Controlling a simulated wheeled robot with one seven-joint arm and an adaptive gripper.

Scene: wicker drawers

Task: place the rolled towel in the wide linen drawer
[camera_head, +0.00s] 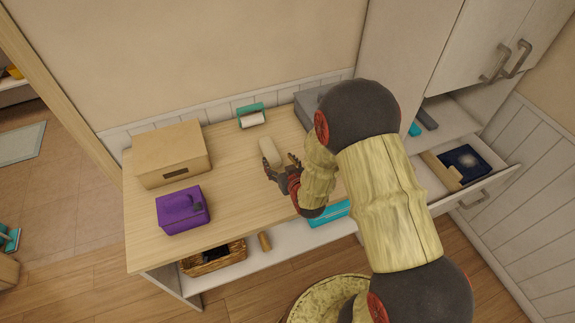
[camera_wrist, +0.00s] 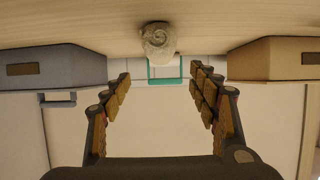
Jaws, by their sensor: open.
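The rolled towel (camera_head: 270,152) is a pale cream cylinder on the wooden counter, just beyond my gripper. In the wrist view the towel (camera_wrist: 160,40) shows end-on, centred above the gap between the fingers. My gripper (camera_head: 281,167) is open and empty, with its fingers pointing at the towel. In the wrist view the gripper (camera_wrist: 161,76) shows its fingers spread wide, with no visible contact with the towel. A wide white drawer (camera_head: 485,196) is pulled out at the right. It holds a dark blue box and a wooden divider; my arm hides its left part.
A tan box (camera_head: 172,150) and a purple box (camera_head: 182,210) stand on the counter's left. A teal holder with a white roll (camera_head: 251,117) is at the back. A grey box (camera_head: 313,102) stands behind my arm. A wicker basket (camera_head: 213,258) is on the shelf below.

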